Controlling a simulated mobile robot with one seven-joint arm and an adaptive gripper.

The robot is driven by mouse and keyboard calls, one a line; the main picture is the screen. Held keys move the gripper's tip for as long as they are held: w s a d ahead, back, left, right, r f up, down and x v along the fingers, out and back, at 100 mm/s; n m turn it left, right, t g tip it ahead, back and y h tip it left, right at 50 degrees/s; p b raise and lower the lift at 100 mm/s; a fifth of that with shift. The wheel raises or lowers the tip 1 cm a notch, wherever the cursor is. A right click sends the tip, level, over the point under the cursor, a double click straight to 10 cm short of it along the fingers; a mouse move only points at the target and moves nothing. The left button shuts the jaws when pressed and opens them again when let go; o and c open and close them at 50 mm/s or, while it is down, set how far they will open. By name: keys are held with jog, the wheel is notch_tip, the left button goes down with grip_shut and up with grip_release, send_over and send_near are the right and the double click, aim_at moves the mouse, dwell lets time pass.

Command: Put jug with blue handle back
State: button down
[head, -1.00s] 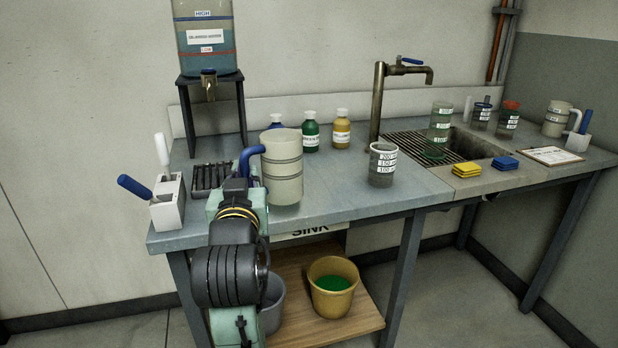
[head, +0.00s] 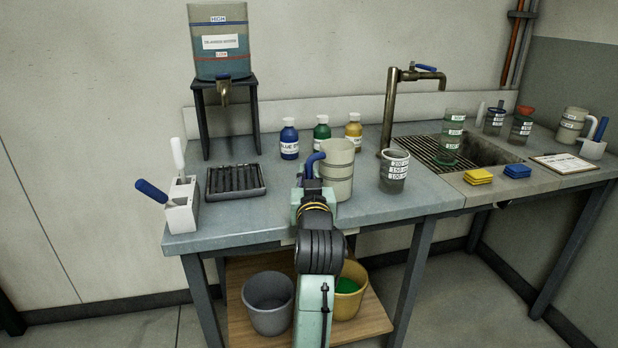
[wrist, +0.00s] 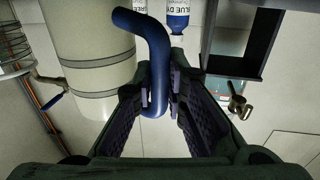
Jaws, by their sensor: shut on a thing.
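The jug with the blue handle (head: 339,170) is a cream, grey-banded jug, upright over the front middle of the bench, left of a grey beaker. I cannot tell whether its base touches the bench top. In the wrist view the jug body (wrist: 90,50) fills the upper left. Its blue handle (wrist: 153,60) hangs between the two fingers of my gripper (wrist: 160,95), which is shut on it. In the head view my gripper is mostly hidden behind my own arm, just left of the jug.
A ribbed tray (head: 236,181) and a white holder (head: 181,210) stand at left. Blue, green and yellow dye bottles (head: 322,138) stand behind the jug. A beaker (head: 394,172) is close on its right, before the tap (head: 392,110). Bare bench (head: 255,222) lies between tray and jug.

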jog(key=shift+f, duration=0.15)
jog(key=shift+f, duration=0.15)
jog(key=c, duration=1.6)
grip_release()
jog(key=shift+r, duration=0.3)
jog(key=s+d+b, duration=0.1)
jog(key=s+b, duration=1.1)
jog(key=shift+d+f+b, duration=0.2)
jog(key=shift+d+b, duration=0.05)
jog(key=shift+b, duration=0.05)
jog(key=shift+a+r, duration=0.1)
